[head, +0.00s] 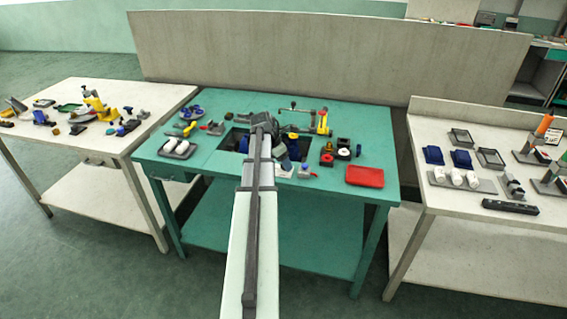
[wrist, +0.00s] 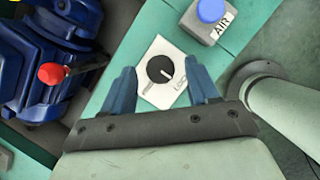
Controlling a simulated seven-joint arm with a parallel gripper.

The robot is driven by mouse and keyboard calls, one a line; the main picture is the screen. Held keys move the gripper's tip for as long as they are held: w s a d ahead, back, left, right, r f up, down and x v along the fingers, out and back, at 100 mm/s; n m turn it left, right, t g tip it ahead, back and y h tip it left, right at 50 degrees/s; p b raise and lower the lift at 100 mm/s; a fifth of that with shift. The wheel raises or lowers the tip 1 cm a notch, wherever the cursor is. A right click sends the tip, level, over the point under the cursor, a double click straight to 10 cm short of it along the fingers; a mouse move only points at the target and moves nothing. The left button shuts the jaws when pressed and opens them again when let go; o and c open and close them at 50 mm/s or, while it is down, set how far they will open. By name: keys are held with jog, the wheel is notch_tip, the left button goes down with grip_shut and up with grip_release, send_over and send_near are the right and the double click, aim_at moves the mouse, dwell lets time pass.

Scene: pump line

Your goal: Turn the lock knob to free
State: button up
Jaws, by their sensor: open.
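The lock knob (wrist: 160,69) is a round black dial on a white plate (wrist: 155,46) in the wrist view. Its white pointer line aims to the lower right, toward the printed word that reads as LOCK; another small word at the lower left is hard to read. My gripper (wrist: 160,67) is open, with one blue finger on each side of the knob and a gap on both sides. Whether the fingertips are level with the knob or above it I cannot tell.
A grey box with a blue button (wrist: 211,10), labelled AIR, sits beyond the plate. A dark blue machine with a red knob (wrist: 51,74) stands close on the left.

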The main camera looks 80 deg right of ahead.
jog(key=shift+s+d+f, duration=0.15)
jog(key=shift+f, duration=0.3)
jog(key=shift+c, duration=0.3)
jog(key=c, duration=1)
jog(key=shift+o, duration=0.2)
